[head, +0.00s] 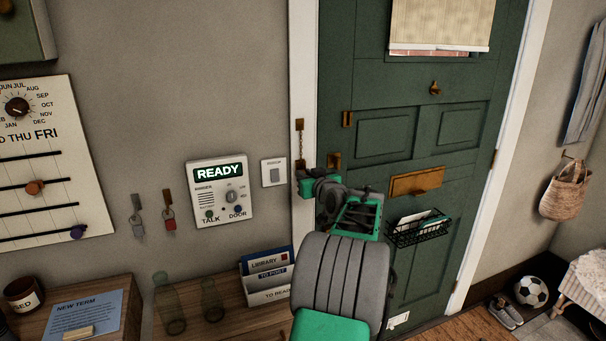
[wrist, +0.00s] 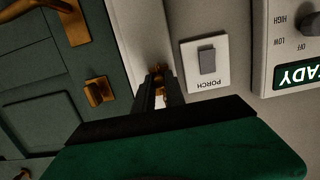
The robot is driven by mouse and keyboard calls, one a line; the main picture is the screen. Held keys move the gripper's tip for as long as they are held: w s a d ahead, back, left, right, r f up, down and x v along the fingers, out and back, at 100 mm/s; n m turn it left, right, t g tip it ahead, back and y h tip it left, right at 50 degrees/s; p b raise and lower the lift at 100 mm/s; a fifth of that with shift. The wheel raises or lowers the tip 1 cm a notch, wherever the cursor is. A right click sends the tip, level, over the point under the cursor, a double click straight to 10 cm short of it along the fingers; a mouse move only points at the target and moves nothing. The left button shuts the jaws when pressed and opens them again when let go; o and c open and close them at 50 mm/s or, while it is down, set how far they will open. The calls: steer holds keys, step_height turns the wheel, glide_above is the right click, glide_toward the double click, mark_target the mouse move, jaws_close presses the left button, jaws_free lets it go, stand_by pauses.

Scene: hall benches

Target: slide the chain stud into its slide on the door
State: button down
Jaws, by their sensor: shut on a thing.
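The brass door chain (head: 300,151) hangs from a plate (head: 299,125) on the white door frame. My gripper (head: 305,183) is at its lower end, in front of the frame, shut on the chain's end. The stud itself is too small and hidden to make out. In the wrist view a bit of brass (wrist: 159,69) shows at the fingertips of my gripper (wrist: 158,82). A small upright brass fitting on the green door, which looks like the slide (head: 347,118), is above and to the right of my gripper, apart from it.
The porch switch (head: 273,172) is on the wall to the left. A mail slot (head: 416,182) and wire basket (head: 418,230) are further right.

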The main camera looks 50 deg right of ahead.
steer(key=r, duration=0.2)
steer(key=r+b, duration=0.1)
steer(key=r, duration=0.4)
steer(key=shift+s+b, duration=0.25)
steer(key=shift+b, duration=0.1)
steer(key=f+b+v, duration=0.3)
steer(key=b+v, duration=0.1)
steer(key=v, duration=1.3)
step_height(320, 180, up, 7)
steer(key=p, duration=0.3)
steer(key=shift+s+a+f, duration=0.2)
steer(key=shift+s, duration=0.15)
